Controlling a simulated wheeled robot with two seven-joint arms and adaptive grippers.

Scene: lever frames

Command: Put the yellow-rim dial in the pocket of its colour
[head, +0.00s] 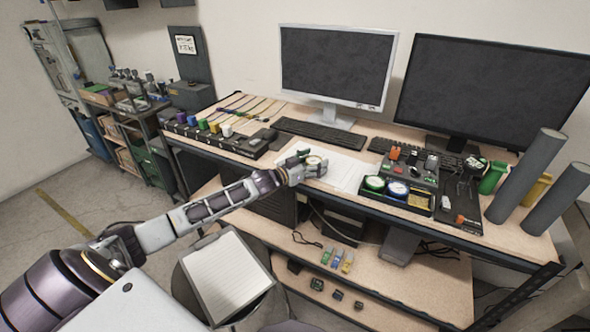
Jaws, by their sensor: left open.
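A round dial (315,160) with a pale face lies on white paper near the desk's front edge; its rim colour is too small to tell surely. My left gripper (312,164) is open right at this dial, with its fingers beside it; whether they touch it I cannot tell. To the right is a black tray (396,203). A green-rim dial (374,184) and a blue-rim dial (396,189) sit in its left and middle pockets. The right pocket, with yellow colouring (419,201), shows no dial. My right gripper is not in view.
Behind the black tray stands a dark panel (408,164) with coloured parts. Two monitors (335,68) (490,92) and a keyboard (318,136) are at the back. Grey cylinders (527,177) stand at the right. White paper (345,172) lies clear between gripper and tray.

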